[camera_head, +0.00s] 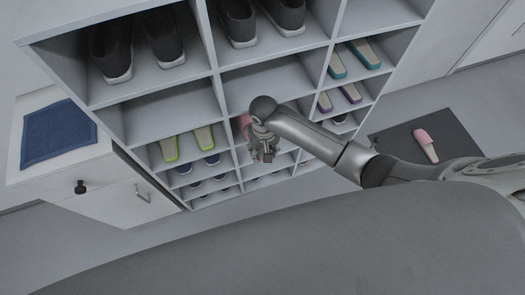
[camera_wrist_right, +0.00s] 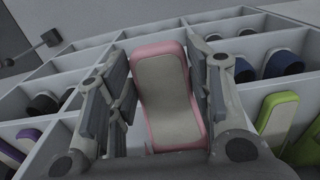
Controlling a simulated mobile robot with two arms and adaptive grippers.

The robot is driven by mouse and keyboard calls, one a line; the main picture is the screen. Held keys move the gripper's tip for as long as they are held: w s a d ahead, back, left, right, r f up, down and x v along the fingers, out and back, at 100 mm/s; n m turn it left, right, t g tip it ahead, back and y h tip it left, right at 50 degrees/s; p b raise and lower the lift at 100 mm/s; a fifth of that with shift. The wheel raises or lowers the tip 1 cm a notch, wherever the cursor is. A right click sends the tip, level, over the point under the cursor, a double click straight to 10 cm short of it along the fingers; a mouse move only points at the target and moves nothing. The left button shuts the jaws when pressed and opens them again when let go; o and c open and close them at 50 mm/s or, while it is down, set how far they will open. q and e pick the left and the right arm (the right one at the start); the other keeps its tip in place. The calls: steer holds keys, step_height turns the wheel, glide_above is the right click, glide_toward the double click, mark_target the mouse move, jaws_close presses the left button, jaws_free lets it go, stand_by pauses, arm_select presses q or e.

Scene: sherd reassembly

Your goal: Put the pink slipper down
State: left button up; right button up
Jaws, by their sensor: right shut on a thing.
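A pink slipper (camera_wrist_right: 168,95) with a grey-beige sole is held between the fingers of my right gripper (camera_wrist_right: 160,100) in the right wrist view. In the head view my right gripper (camera_head: 262,152) is in front of the shelf's middle column, and only a bit of the held pink slipper (camera_head: 244,126) shows beside it. A second pink slipper (camera_head: 426,146) lies on the dark mat (camera_head: 455,132) on the floor at the right. My left gripper is not in view.
The grey shelf unit (camera_head: 213,72) holds dark shoes (camera_head: 265,22) above, green slippers (camera_head: 187,145) at lower left, and teal (camera_head: 352,60) and purple slippers (camera_head: 338,98) at right. A white cabinet (camera_head: 95,205) with a blue mat (camera_head: 58,133) stands at left.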

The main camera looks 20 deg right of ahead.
steer(key=shift+w, duration=0.25)
steer(key=f, duration=0.2)
steer(key=shift+w+f, duration=0.3)
steer(key=shift+w, duration=0.05)
steer(key=shift+f, duration=0.45)
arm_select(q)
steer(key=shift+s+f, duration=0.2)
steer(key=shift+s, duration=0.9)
arm_select(e)
steer(key=o, duration=1)
steer(key=shift+f, duration=0.1)
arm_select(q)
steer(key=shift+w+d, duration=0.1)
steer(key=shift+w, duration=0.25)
arm_select(e)
steer(key=shift+o, duration=0.2)
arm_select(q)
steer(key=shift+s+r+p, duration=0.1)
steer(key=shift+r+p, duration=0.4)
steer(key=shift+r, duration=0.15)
arm_select(e)
step_height(320, 180, up, 12)
steer(key=shift+r, duration=0.15)
